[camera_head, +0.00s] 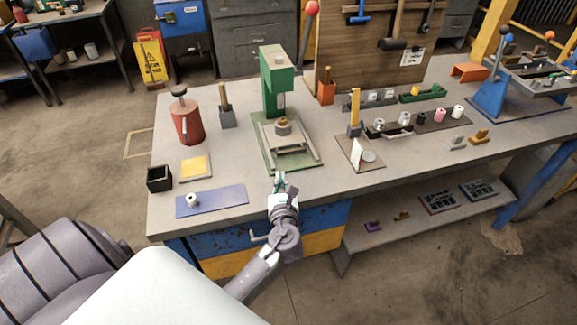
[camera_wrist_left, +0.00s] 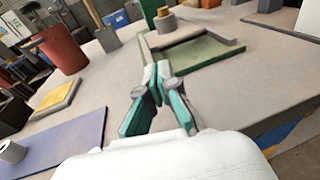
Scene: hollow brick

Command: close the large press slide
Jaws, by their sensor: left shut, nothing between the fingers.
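The large press (camera_head: 272,82) is green, with a red-knobbed lever, and stands on a green base plate (camera_head: 268,150) on the workbench. Its grey slide (camera_head: 292,158) sits low at the front of the base, with a grey and tan round piece (camera_head: 283,127) behind it. The grey rails (camera_wrist_left: 208,47) and round piece (camera_wrist_left: 168,22) also show in the left wrist view. My left gripper (camera_head: 279,176) is shut and empty just in front of the base plate. In the wrist view its fingertips (camera_wrist_left: 156,75) are close to the left rail's near end; I cannot tell whether they touch.
A blue mat (camera_head: 222,200) with a white roll (camera_head: 192,200), a yellow pad (camera_head: 196,167), a black box (camera_head: 159,178) and a red can (camera_head: 186,122) stand left. A small stand (camera_head: 360,160) is right of the press. The bench's front edge is close below my gripper.

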